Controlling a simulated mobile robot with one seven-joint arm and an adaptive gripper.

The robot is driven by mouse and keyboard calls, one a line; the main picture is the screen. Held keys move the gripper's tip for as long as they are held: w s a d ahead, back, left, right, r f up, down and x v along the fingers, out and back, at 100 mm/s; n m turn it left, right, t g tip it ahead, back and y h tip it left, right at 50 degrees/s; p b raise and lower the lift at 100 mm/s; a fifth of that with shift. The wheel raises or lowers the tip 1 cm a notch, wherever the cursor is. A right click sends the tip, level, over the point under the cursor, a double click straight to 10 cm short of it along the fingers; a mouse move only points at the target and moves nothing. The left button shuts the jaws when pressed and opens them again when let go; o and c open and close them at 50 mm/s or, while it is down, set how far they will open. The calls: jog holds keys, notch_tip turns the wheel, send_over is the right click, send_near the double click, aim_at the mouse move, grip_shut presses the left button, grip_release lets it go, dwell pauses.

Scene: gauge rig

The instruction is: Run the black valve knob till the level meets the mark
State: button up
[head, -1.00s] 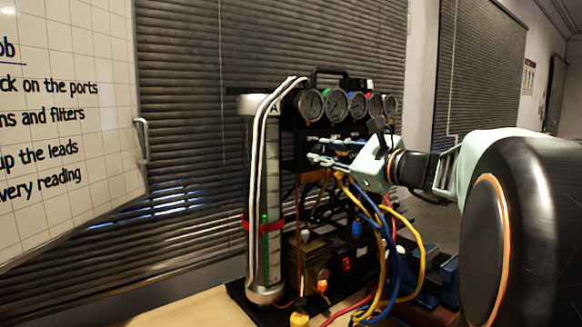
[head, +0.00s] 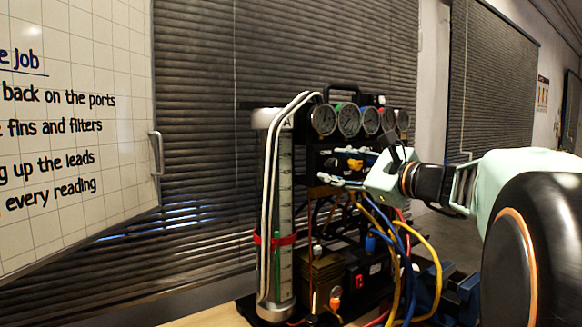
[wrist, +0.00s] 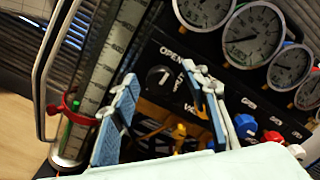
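The black valve knob (wrist: 160,77) is on the dark panel under the word OPEN in the wrist view, with a white line on its face. In the head view it cannot be made out. My gripper (wrist: 161,84) is open, its blue-and-grey fingers on either side of the knob with visible gaps; contact does not show. In the head view my gripper (head: 328,165) reaches the panel from the right. The clear scaled tube (head: 285,190) stands upright at left. A red band (head: 262,240) rings it low down, and the green column (head: 277,262) shows around that height.
A row of round gauges (head: 348,119) sits above the panel. Red and blue knobs (wrist: 271,136) lie right of the fingers. Yellow and blue leads (head: 430,265) hang below my gripper. A whiteboard (head: 75,140) stands at left.

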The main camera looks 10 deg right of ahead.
jog(key=v, duration=0.7)
jog(key=shift+s, duration=0.2)
jog(key=shift+d, duration=0.15)
dwell(1.0)
